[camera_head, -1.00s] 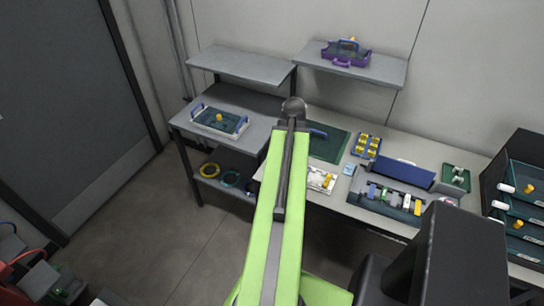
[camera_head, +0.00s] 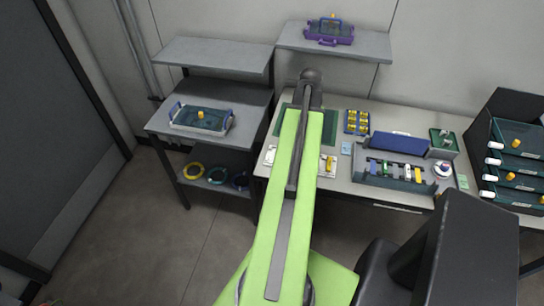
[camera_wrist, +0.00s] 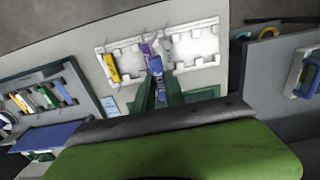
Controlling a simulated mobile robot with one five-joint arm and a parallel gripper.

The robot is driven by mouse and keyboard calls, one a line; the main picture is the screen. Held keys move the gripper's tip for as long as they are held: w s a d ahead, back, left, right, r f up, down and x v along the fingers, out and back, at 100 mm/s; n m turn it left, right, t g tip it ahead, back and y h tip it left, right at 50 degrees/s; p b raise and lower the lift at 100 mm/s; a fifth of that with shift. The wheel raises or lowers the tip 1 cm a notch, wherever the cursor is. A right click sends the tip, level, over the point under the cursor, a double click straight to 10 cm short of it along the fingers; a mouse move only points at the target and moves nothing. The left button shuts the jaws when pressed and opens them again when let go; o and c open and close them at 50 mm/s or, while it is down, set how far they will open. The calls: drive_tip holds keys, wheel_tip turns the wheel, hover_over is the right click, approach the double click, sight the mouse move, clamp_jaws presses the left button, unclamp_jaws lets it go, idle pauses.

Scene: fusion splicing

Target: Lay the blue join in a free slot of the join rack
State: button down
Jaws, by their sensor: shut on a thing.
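The join rack is the white notched tray on the bench, and its bare part shows in the wrist view (camera_wrist: 195,45); in the head view its right end (camera_head: 322,168) shows beside my arm. A yellow join (camera_wrist: 111,67) lies in a slot near its left end in the wrist view. My gripper (camera_wrist: 157,78) is shut on the blue join (camera_wrist: 156,65), over the rack's middle. A purple piece and a pale piece show close beside the join, partly overlapping it. I cannot tell whether the join touches the rack. My arm hides my gripper in the head view.
A green mat (camera_head: 330,128) lies behind the rack. A splicer-like grey unit with a blue lid (camera_head: 400,144) and a row of coloured pieces stands to the right. A yellow-filled holder (camera_head: 357,122) is behind it. A shelf with a blue-handled tray (camera_head: 200,119) stands left.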

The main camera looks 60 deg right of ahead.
drive_tip(key=d, duration=0.1)
drive_tip(key=w+d, duration=0.1)
drive_tip(key=shift+d, duration=0.3)
drive_tip(key=b, duration=0.7)
approach(274, 150)
drive_tip(key=a+f, duration=0.1)
drive_tip(key=s+a+f, duration=0.1)
drive_tip(key=shift+s+a+f, duration=0.25)
drive_tip(key=shift+s+a, duration=0.05)
drive_tip(key=shift+w+a, duration=0.1)
wheel_tip(274, 150, down, 4)
drive_tip(key=b, duration=0.4)
drive_tip(key=shift+f, duration=0.2)
drive_tip(key=shift+r, duration=0.25)
drive_tip(key=shift+f, duration=0.2)
drive_tip(key=c, duration=1.4)
unclamp_jaws()
drive_tip(key=shift+r, duration=0.1)
